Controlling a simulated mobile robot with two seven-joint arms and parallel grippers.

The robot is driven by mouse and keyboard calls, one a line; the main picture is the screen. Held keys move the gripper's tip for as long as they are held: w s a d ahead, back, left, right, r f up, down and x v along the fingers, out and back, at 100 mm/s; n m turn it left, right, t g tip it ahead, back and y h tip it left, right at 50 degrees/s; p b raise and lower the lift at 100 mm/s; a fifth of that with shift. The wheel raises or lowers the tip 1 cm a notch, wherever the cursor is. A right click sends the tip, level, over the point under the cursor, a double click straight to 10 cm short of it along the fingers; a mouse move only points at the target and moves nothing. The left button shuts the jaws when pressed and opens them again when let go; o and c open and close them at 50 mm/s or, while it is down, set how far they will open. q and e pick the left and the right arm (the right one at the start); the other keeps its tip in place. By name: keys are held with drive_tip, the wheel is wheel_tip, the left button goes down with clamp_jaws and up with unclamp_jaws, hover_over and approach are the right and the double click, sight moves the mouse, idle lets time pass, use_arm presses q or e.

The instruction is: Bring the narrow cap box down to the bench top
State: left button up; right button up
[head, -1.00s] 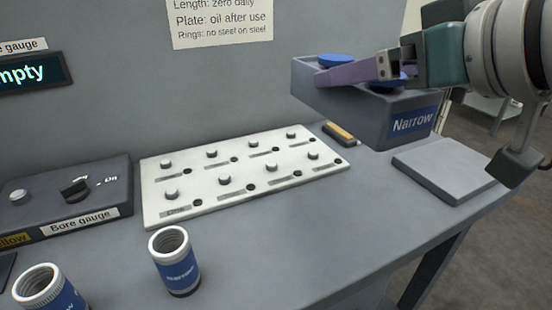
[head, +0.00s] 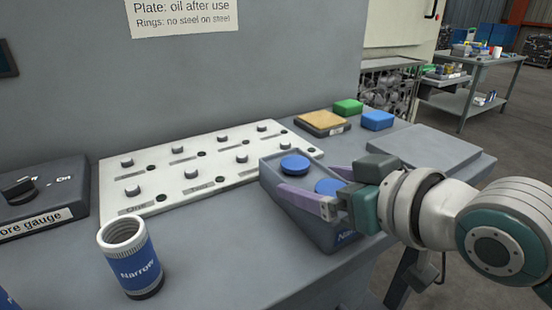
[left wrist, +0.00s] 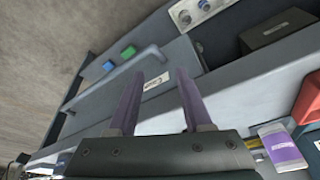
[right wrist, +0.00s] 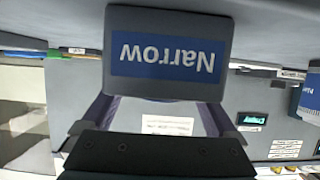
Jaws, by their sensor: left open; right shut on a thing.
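The narrow cap box (head: 275,205) is a grey box with round blue caps in its top and a blue "Narrow" label. My right gripper (head: 312,187) is shut on it, one finger along each side. In the right wrist view the box (right wrist: 220,85) shows its label upside down between the fingers (right wrist: 158,105). In the head view it is over the front of the bench top (head: 215,245), overlapping the right end of the white peg plate. I cannot tell whether its underside touches the bench. My left gripper (left wrist: 160,88) is open and empty, seen only in the left wrist view.
The white peg plate (head: 150,190) lies left of the box. A blue "Narrow" cylinder (head: 135,265) stands at front left, near the bore gauge (head: 45,190). A tan pad (head: 322,120), a green block (head: 348,107), a blue block (head: 377,121) and a grey plate (head: 425,145) lie behind.

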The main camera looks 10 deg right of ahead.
drive_tip(key=shift+r, duration=0.1)
drive_tip(key=o, duration=1.3)
drive_tip(key=shift+c, duration=0.2)
drive_tip(key=shift+s+d+r, duration=0.1)
drive_tip(key=shift+s, duration=0.05)
drive_tip(key=p+v, duration=0.3)
drive_tip(key=v, duration=0.8)
drive_tip(key=s+d+f+m+g+h, duration=0.1)
drive_tip(key=s+f+g+h, duration=0.1)
drive_tip(key=s, duration=0.6)
drive_tip(key=s+f+m+g+h, duration=0.1)
drive_tip(key=s+f+g+h, duration=0.1)
drive_tip(key=s+f+g, duration=0.3)
drive_tip(key=s+g, duration=0.2)
drive_tip(key=s, duration=0.1)
drive_tip(key=shift+d, duration=0.4)
